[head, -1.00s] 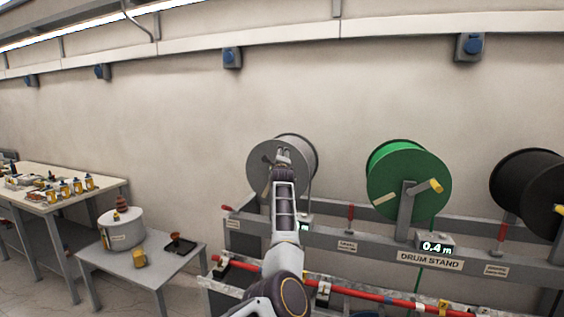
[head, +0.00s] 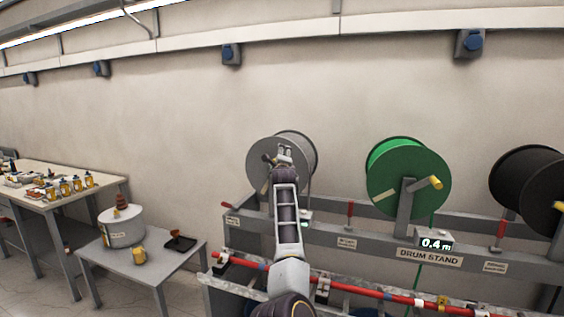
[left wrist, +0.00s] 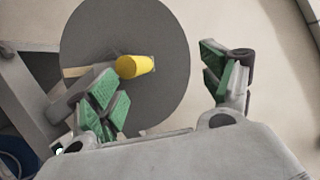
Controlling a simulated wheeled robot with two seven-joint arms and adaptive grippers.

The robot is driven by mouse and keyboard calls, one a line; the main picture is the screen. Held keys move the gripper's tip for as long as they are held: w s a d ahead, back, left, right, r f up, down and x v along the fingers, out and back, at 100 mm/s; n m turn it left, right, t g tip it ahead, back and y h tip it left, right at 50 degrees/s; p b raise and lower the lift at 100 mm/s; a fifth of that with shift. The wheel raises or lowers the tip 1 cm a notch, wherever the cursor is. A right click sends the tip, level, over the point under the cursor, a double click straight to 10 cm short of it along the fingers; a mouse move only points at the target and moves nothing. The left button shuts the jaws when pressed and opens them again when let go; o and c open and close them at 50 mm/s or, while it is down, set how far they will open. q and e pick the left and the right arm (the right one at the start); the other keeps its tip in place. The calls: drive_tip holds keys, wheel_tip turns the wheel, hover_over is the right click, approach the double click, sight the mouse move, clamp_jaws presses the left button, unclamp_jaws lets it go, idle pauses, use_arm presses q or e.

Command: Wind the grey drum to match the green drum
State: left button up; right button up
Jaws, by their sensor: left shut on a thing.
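The grey drum (head: 302,150) stands at the left of the drum stand, partly hidden by my left arm. Its face fills much of the left wrist view (left wrist: 85,35). Its yellow crank handle (left wrist: 135,66) shows beyond my left finger pads, nearer the left finger. My left gripper (head: 285,152) is in front of the drum. In the left wrist view its green-padded fingers (left wrist: 168,85) stand apart, with nothing seen between the pads. The green drum (head: 395,178) stands to the right with a yellow handle (head: 436,182). The display below it (head: 434,243) reads 0.4 m. My right gripper is out of view.
The drum stand (head: 375,247) runs along the wall, with a red bar (head: 390,297) in front. A black drum (head: 525,180) is at the far right.

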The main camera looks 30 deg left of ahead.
use_arm(q)
drive_tip(key=shift+t+y, duration=0.3)
drive_tip(key=s+d+r, duration=0.2)
drive_tip(key=r, duration=0.1)
drive_tip(key=d+r, duration=0.1)
drive_tip(key=shift+s+d+r, duration=0.2)
drive_tip(key=shift+s+d, duration=0.15)
drive_tip(key=shift+s, duration=0.05)
drive_tip(key=c, duration=0.4)
drive_tip(key=shift+s+a+b+v, duration=0.1)
drive_tip(key=shift+a+b+v, duration=0.05)
drive_tip(key=shift+b+v, duration=1.35)
drive_tip(key=shift+s+a+b+v, duration=0.15)
drive_tip(key=shift+b+v, duration=0.8)
drive_tip(key=shift+v, duration=0.95)
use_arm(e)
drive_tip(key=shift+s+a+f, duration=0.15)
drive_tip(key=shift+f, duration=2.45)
